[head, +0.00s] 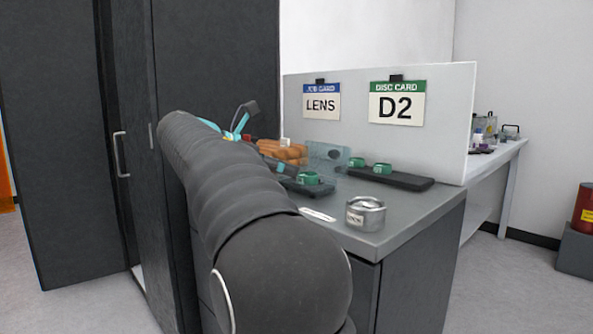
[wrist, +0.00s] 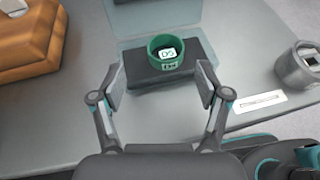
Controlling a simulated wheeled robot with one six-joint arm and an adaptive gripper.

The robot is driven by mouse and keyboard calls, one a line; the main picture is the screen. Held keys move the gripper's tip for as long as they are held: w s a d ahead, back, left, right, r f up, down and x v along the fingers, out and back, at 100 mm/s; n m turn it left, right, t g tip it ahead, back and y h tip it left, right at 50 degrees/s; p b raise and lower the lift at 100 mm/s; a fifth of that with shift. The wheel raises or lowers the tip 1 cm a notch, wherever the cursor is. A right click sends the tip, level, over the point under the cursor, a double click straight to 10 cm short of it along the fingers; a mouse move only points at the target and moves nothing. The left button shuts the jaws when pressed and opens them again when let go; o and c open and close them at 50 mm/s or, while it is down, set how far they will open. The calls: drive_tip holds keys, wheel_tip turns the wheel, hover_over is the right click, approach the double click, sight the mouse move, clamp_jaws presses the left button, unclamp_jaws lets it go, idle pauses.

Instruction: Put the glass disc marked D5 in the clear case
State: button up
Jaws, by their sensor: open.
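In the wrist view a round green holder (wrist: 165,46) stands on a dark block (wrist: 145,80). A see-through bluish panel (wrist: 130,30) lies behind the block. In the head view a clear bluish case (head: 327,157) stands behind a green holder (head: 310,178). My arm hides most of the gripper there.
Two more green holders (head: 357,162) (head: 382,168) sit on a dark tray (head: 408,182). An orange-brown block (wrist: 35,40) is at left. A panel with LENS and D2 cards (head: 397,107) stands behind.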

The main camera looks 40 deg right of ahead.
drive_tip(key=v, duration=0.6)
drive_tip(key=shift+p, duration=0.45)
drive_tip(key=shift+a, duration=0.15)
drive_tip(key=s+a+f+m+t+y, duration=0.3)
drive_tip(key=s+a+f+m+y, duration=0.3)
drive_tip(key=f, duration=0.9)
drive_tip(key=s+a+f+m+t+y, duration=0.4)
drive_tip(key=s+a+f+m+y, duration=0.3)
drive_tip(key=s+a+f+m, duration=0.3)
drive_tip(key=s+a+f, duration=0.4)
drive_tip(key=s+f, duration=0.1)
drive_tip(key=s, duration=0.2)
drive_tip(key=shift+m, duration=0.3)
drive_tip(key=shift+s+a, duration=0.15)
